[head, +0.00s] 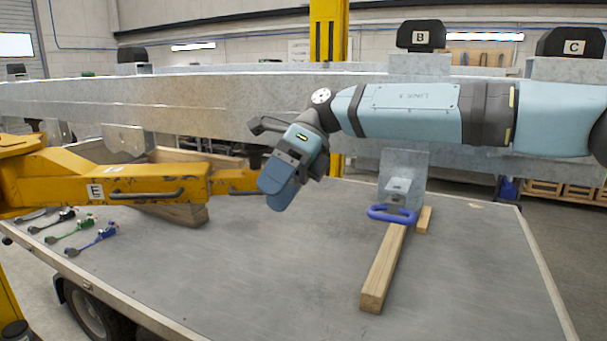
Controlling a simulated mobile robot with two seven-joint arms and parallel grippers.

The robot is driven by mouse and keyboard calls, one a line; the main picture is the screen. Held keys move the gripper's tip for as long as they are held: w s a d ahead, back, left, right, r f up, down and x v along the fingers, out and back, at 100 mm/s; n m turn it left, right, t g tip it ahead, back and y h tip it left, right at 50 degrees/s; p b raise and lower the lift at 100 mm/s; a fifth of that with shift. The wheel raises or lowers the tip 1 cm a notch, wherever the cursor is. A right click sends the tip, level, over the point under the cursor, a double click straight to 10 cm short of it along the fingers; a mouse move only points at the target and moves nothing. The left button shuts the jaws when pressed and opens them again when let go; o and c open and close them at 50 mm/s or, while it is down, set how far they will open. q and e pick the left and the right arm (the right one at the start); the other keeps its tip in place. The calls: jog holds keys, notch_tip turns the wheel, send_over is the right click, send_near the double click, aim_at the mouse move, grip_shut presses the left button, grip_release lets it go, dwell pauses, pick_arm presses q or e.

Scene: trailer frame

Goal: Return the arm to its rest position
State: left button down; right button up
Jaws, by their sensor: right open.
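My right arm comes in from the right, light blue with dark joints, stretched across the upper middle of the head view. Its gripper (281,184) hangs down and to the left at the wrist, above the grey table top. The jaws are seen from the side, and nothing shows between them. The gripper is just right of the tip of the yellow beam marked E, as seen in the picture; whether they touch I cannot tell. My left gripper is not in view.
The yellow beam (150,186) reaches in from the left. A galvanised frame rail (60,98) runs behind the arm. A blue handle (392,214) sits by a wooden bar (384,268). Several tools lie at left, including a blue one (92,241). The table's front middle (240,285) is clear.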

jog(key=s+a+f+m+y, duration=0.4)
jog(key=a+f+m+y, duration=0.2)
jog(key=f+y, duration=0.15)
jog(key=s+a+f+m+y, duration=0.4)
jog(key=a+f+m+y, duration=0.2)
jog(key=f+y, duration=0.15)
jog(key=w+d+f+m+t+h, duration=0.1)
jog(key=d+f+m+t+h, duration=0.3)
jog(key=d+f+m+t, duration=0.7)
jog(key=w+d+f+m+t+h, duration=0.1)
jog(key=d+f+m+t+h, duration=0.4)
jog(key=f+m+t, duration=0.9)
jog(key=s+d+f+m+g+h, duration=0.7)
jog(key=s+d+f+m, duration=0.5)
jog(key=s+d+f, duration=0.5)
jog(key=s+d+h, duration=0.2)
jog(key=s+d, duration=0.1)
jog(key=shift+d+f+h, duration=0.25)
jog(key=shift+f+h, duration=0.15)
jog(key=shift+w, duration=0.1)
